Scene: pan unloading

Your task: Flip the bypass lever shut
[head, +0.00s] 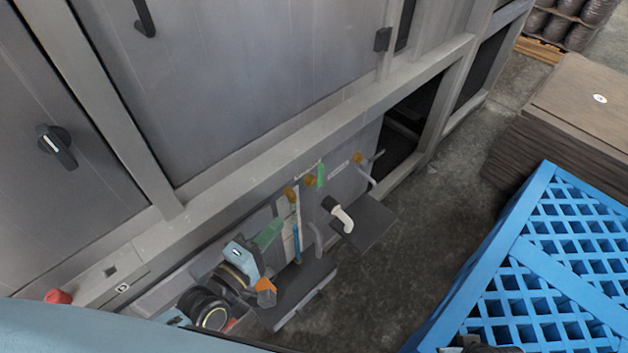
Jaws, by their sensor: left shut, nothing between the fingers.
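A row of brass valves sits low on the grey machine: a left valve (291,195), a middle valve (310,181) and a right valve (358,158). An upright green handle (320,175) stands beside the middle valve. A second, larger green piece (270,234) lies lower left, just above my left gripper. The labels are too small to read, so I cannot tell which lever is the bypass. My left gripper (265,289), with an orange tip, is shut and empty, below and left of the valves. My right gripper's fingers are out of view.
A white spout (338,213) juts out right of the left valve. A dark tray (305,297) lies below the valves. A blue pallet (535,250) fills the lower right. Brown stacked sheets (575,110) stand behind it. Bare floor (400,240) is clear between.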

